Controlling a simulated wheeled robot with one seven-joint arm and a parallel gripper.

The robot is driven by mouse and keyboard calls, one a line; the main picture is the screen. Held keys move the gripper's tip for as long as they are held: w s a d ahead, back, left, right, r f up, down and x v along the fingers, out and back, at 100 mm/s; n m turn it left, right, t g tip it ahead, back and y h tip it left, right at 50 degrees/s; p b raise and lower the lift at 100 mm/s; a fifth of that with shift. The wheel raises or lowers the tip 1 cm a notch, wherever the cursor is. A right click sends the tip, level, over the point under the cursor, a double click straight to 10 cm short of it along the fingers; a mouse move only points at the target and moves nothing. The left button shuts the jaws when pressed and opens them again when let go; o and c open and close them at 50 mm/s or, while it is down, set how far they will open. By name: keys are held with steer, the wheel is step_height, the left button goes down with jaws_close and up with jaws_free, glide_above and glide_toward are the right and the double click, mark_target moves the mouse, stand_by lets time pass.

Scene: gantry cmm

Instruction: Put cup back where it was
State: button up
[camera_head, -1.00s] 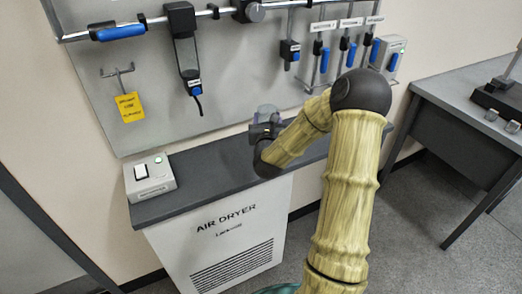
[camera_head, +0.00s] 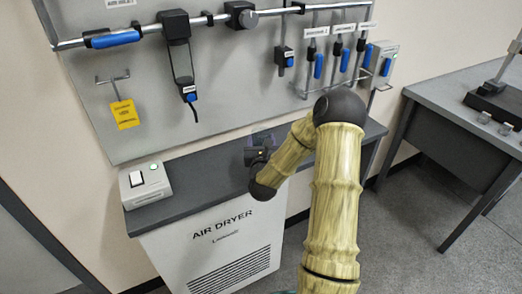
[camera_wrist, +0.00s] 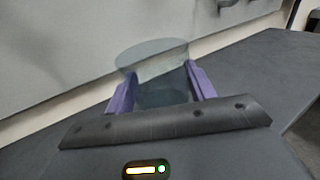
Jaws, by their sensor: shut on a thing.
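A clear bluish cup (camera_wrist: 152,65) stands between the purple fingers of my gripper (camera_wrist: 160,90) in the wrist view. The gripper is shut on the cup's sides. In the head view my gripper (camera_head: 258,150) is over the dark top of the air dryer cabinet (camera_head: 205,180), near the wall panel. There the cup (camera_head: 262,138) shows only faintly behind the gripper. The cup looks close to upright. I cannot tell whether its base touches the counter.
A grey switch box (camera_head: 145,184) stands on the counter's left end. Above, the wall panel carries a rail (camera_head: 210,22) with hanging tools and a yellow tag (camera_head: 125,114). A desk (camera_head: 460,110) stands at the right. The counter between box and gripper is clear.

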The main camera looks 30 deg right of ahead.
steer(key=shift+f, duration=0.1)
steer(key=shift+f, duration=1.8)
steer(key=shift+w, duration=0.1)
